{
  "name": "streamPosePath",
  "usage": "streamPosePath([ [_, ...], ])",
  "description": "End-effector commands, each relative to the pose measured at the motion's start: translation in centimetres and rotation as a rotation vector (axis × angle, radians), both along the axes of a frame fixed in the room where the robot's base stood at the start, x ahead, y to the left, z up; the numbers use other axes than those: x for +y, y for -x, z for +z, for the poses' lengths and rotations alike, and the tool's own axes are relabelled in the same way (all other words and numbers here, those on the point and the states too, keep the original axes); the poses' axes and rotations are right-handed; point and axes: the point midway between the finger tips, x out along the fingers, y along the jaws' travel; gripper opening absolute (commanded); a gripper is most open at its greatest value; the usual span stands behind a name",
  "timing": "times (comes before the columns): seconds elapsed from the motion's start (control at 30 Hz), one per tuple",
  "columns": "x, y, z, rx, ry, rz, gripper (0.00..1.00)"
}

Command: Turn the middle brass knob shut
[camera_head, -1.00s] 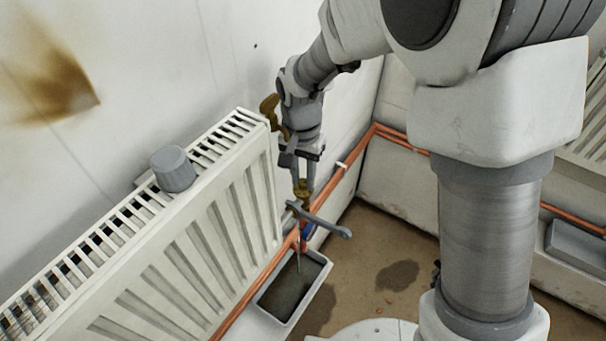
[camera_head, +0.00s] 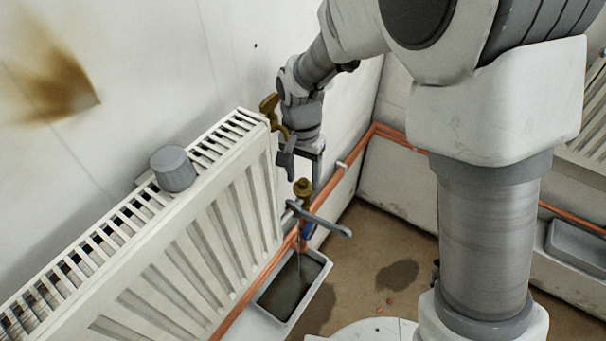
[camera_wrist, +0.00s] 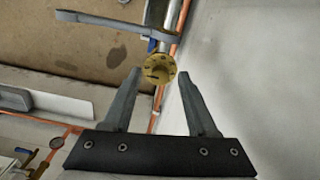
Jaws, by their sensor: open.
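A round brass knob (camera_head: 303,188) sits on top of the valve at the radiator's right end. It also shows in the wrist view (camera_wrist: 160,68), its flanged face towards the camera. My gripper (camera_head: 301,167) is above the knob with its fingers spread wide and nothing between them. In the wrist view my gripper (camera_wrist: 161,80) has one finger on each side of the knob's outline, with clear gaps. A second brass fitting (camera_head: 270,110) is at the radiator's top right corner. Whether the knob is fully turned cannot be told.
A grey wrench (camera_head: 322,219) sticks out just below the knob. A thin stream falls into a grey tray (camera_head: 318,285) on the floor. The white radiator (camera_head: 190,240) stands at left, with a grey cylinder (camera_head: 173,168) on it. Copper pipes (camera_head: 345,165) run along the wall.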

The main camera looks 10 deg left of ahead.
Motion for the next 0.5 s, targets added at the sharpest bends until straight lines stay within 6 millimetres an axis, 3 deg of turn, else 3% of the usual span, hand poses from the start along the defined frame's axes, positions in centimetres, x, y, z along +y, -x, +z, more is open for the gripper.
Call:
streamPosePath([
  [0.23, 0.0, -0.1, 1.2, -0.002, -0.001, 0.000, 0.58],
  [0.4, 0.0, -0.1, 4.6, -0.005, -0.003, 0.000, 0.58],
  [0.5, -2.5, -0.1, 5.8, -0.004, -0.002, -0.006, 0.58],
])
